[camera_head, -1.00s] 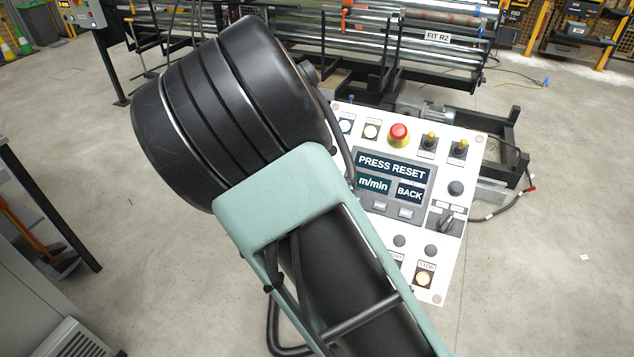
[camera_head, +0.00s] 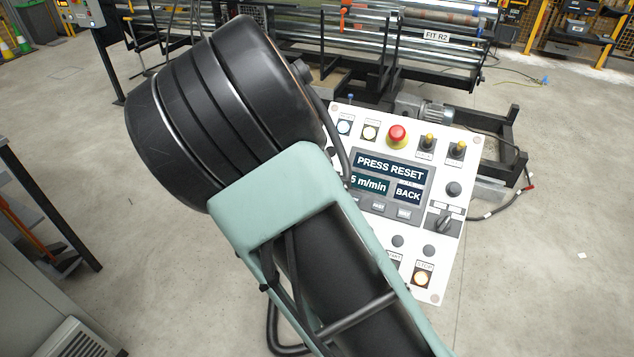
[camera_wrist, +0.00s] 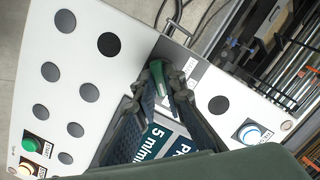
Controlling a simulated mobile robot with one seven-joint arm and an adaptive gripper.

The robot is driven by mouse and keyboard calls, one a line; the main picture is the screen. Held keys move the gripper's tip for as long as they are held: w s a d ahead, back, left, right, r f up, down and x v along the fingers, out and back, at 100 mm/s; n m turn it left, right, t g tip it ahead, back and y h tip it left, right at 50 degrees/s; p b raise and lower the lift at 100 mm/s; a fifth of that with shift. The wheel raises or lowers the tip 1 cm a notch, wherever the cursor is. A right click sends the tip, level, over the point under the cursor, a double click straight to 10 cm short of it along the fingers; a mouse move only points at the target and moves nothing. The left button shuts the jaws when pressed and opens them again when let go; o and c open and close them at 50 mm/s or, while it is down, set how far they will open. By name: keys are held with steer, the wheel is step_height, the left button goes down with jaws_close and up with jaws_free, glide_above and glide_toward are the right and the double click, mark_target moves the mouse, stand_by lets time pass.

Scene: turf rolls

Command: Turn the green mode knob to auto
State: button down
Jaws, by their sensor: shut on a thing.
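The green mode knob (camera_wrist: 189,67) shows in part in the wrist view, at the black plate near the edge of the white control panel (camera_wrist: 137,40). My gripper (camera_wrist: 170,76) has its two dark fingers closed around the knob, with the tips near the panel face. The fingers hide much of the knob, so I cannot tell its setting. In the head view, my arm covers the knob and the gripper. The control panel there (camera_head: 445,275) shows to the right of my arm, with a display (camera_head: 392,168) reading "PRESS RESET", "5 m/min" and "BACK".
A red mushroom button (camera_head: 397,135), two toggle switches with yellow tips and a black rotary switch (camera_head: 443,223) are on the panel. A lit blue button (camera_wrist: 250,133) sits near the fingers. A roller machine (camera_head: 440,60) stands behind; open floor lies to the right.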

steer(key=c, duration=2)
jaws_free()
steer(key=shift+r, duration=0.1)
steer(key=shift+v, duration=5.95)
steer(key=shift+s, duration=0.1)
